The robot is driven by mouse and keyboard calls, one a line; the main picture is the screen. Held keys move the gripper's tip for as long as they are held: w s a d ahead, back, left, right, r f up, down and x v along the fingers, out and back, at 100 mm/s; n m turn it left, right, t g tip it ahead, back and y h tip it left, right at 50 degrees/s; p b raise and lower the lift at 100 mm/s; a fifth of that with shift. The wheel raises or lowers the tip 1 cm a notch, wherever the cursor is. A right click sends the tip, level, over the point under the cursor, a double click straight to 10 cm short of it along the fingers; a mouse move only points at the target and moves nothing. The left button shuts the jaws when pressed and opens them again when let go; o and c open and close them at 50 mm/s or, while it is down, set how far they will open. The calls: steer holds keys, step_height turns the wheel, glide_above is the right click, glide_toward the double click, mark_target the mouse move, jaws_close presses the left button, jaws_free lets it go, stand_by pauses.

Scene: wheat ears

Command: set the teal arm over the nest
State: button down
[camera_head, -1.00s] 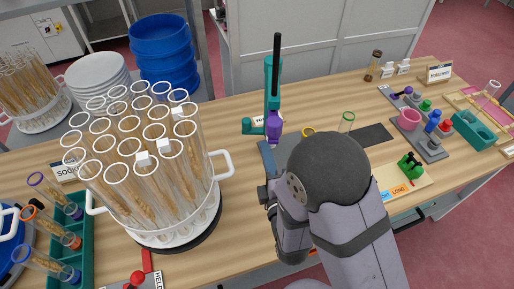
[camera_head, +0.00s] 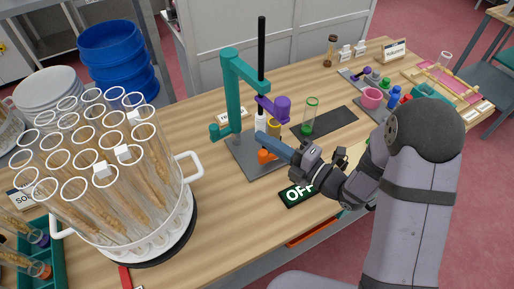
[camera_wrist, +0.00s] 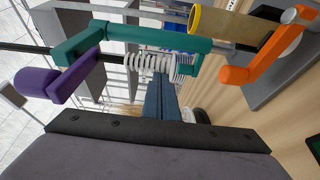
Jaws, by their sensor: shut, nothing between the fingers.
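The teal arm (camera_head: 243,70) reaches from its upright on a grey base (camera_head: 240,160), with a black rod (camera_head: 262,50) and purple knob (camera_head: 280,107) at its end. It also shows in the wrist view (camera_wrist: 150,40), near a white coil spring (camera_wrist: 150,65). A yellow-rimmed tan cup (camera_wrist: 225,28), which may be the nest, shows yellow in the head view (camera_head: 274,126) beside a white part. I cannot tell whether the arm is exactly above it. My gripper (camera_head: 262,138) is shut and empty, its blue fingers low over the base, near an orange lever (camera_head: 266,156).
A rack of glass tubes with wheat ears (camera_head: 110,170) stands left. A green-rimmed glass tube (camera_head: 309,118) stands behind my gripper, and an OFF display (camera_head: 300,193) lies in front. A dark mat (camera_head: 335,122) and coloured parts (camera_head: 385,95) are to the right.

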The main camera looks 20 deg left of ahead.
steer(key=w+d+n+g+y+b, duration=0.1)
steer(key=w+d+n+g+b, duration=0.1)
steer(key=w+b, duration=0.5)
steer(key=shift+w+d+g, duration=0.8)
steer(key=shift+w+d, duration=0.3)
steer(key=shift+w, duration=0.05)
steer(key=w+d+b, duration=0.1)
steer(key=d+b, duration=0.1)
steer(key=d, duration=0.8)
steer(key=shift+w, duration=0.2)
